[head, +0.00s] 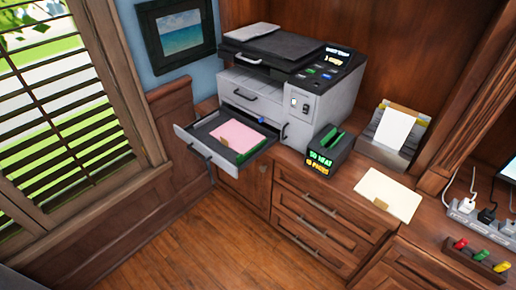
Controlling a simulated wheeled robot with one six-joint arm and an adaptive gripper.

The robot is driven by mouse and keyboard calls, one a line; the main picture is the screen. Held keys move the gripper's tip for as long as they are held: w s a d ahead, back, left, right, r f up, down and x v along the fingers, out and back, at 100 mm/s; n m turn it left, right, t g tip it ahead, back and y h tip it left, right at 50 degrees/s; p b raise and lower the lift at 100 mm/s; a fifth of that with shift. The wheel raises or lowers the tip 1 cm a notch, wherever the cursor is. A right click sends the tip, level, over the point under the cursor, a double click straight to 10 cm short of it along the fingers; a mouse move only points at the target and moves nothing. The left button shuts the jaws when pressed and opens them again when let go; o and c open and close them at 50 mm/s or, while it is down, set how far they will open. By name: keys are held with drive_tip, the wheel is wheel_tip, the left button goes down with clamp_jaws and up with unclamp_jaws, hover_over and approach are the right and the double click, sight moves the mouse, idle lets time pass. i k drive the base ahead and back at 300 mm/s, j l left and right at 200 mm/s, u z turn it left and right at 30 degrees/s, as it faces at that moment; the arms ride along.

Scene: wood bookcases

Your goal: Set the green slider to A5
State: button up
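A grey and black printer (325,105) stands on the wooden cabinet. Its paper tray (197,137) is pulled open toward the left, with pink paper (236,136) in it. A green strip (249,155), which looks like the green slider, lies along the near edge of the pink paper. A small blue piece (262,120) sits at the paper's far right side. Size marks such as A5 are too small to read. My gripper is not in view.
A power strip (478,214) and a rack with red, green and yellow handles (478,264) are far right. Floor (215,245) before the cabinet is clear.

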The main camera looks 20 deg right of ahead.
sight(240, 159)
drive_tip(key=i+j, duration=0.25)
drive_tip(key=i, duration=0.15)
drive_tip(key=i+j+z, duration=0.1)
drive_tip(key=i+j, duration=0.15)
drive_tip(key=i, duration=0.15)
